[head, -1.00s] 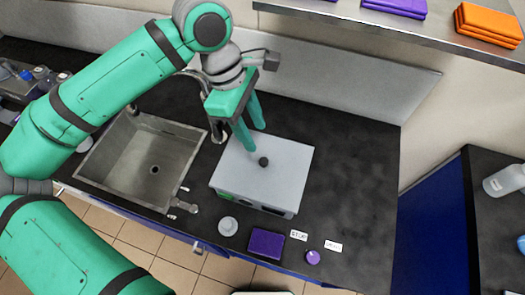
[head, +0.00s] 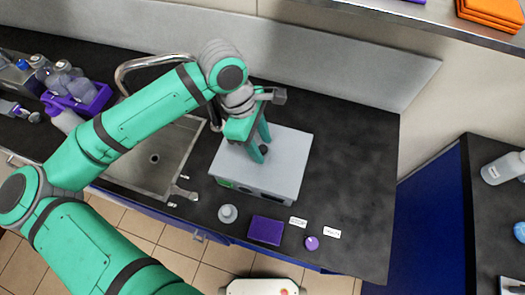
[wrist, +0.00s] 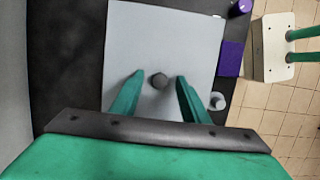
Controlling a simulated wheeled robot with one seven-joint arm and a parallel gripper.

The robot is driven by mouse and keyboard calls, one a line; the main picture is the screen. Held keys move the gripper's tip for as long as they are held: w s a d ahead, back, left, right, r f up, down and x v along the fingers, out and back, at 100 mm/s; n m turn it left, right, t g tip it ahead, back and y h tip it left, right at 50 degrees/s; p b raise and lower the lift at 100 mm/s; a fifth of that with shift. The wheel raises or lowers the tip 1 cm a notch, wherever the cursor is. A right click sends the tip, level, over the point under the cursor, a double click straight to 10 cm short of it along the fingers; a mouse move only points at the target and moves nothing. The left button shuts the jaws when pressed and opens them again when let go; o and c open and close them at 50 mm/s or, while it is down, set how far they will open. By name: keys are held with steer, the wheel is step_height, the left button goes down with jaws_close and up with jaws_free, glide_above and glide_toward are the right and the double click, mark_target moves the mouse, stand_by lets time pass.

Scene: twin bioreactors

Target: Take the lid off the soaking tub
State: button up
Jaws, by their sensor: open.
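The soaking tub (head: 262,190) is a grey box on the black counter, right of the sink. Its flat pale grey lid (head: 287,160) lies on top and also fills the middle of the wrist view (wrist: 190,40). A dark round knob (wrist: 159,80) stands at the lid's middle; in the head view it is partly hidden by my fingers. My gripper (head: 260,150) points down over the lid with its green fingers open. In the wrist view the fingertips (wrist: 159,76) are on either side of the knob, with a gap on each side.
A steel sink (head: 155,160) with a tap lies left of the tub. In front of the tub are a grey-white round item (head: 228,214), a purple block (head: 265,230), a purple knob-like item (head: 312,243) and white labels (head: 332,232). The counter right of the tub is clear.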

jaws_close()
steer(key=shift+w, duration=0.15)
